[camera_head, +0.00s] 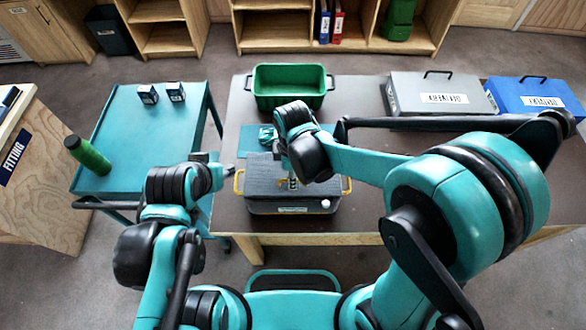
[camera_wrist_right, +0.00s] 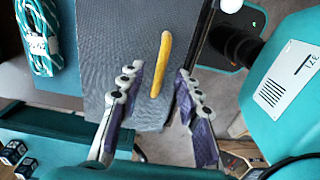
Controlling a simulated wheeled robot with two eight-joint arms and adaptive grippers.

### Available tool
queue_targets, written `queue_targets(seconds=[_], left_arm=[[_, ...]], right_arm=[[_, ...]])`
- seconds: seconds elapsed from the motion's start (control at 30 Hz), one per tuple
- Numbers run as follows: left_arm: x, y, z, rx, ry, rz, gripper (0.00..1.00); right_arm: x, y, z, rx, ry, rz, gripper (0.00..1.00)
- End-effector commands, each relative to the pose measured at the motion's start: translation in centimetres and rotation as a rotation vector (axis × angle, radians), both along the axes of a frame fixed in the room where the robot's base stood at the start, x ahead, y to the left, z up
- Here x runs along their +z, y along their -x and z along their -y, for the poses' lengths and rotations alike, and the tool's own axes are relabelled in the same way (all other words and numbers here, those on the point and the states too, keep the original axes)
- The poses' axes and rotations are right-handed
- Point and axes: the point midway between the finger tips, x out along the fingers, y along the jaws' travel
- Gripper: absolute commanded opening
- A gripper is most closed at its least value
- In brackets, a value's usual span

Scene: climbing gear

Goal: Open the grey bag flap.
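The grey bag (camera_head: 262,166) lies on the brown table, with a yellow handle at each side. Its dark grey flap (camera_wrist_right: 120,40) is flat on top and looks closed. A yellow strip (camera_wrist_right: 161,63), perhaps a pull or handle, lies on the grey surface. My right gripper (camera_wrist_right: 158,112) is open above the bag, its fingers pointing towards the strip with a gap on each side. It also shows over the bag's middle in the head view (camera_head: 292,183), partly hidden by its wrist. My left gripper (camera_head: 228,170) is beside the bag's left handle; its fingers are too small to read.
A teal rope coil (camera_head: 267,136) lies on a teal mat behind the bag. A green crate (camera_head: 290,104) stands behind it. A grey box (camera_head: 410,103) and a blue box (camera_head: 555,112) are at the back right. A teal cart (camera_head: 130,120) with a green bottle (camera_head: 88,156) stands left.

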Motion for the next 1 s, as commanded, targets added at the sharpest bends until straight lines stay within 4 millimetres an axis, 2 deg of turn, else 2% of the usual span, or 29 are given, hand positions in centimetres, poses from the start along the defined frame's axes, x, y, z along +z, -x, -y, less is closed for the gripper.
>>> queue_targets(seconds=[0.03, 0.2, 0.57, 0.6, 0.7, 1.0], left_arm=[[-0.4, 0.0, 0.0, 0.000, 0.000, 0.000, 0.40], [-0.8, 0.0, 0.0, 0.000, 0.000, 0.000, 0.40], [-0.8, 0.0, 0.0, 0.000, 0.000, 0.000, 0.40], [-0.8, 0.0, 0.0, 0.000, 0.000, 0.000, 0.40], [-0.8, 0.0, 0.0, 0.000, 0.000, 0.000, 0.40], [-0.6, 0.0, 0.0, 0.000, 0.000, 0.000, 0.40]], right_arm=[[-0.9, 0.0, 0.0, -0.001, 0.000, 0.000, 0.34], [-2.6, 0.0, 0.0, -0.002, 0.000, 0.001, 0.34], [-3.0, 0.0, 0.0, -0.002, 0.000, 0.001, 0.34], [-3.0, 0.0, 0.0, -0.002, 0.000, 0.001, 0.23], [-3.0, 0.0, 0.0, -0.002, 0.000, 0.001, 0.00], [-2.8, -0.1, 0.0, -0.003, 0.000, 0.001, 0.00]])
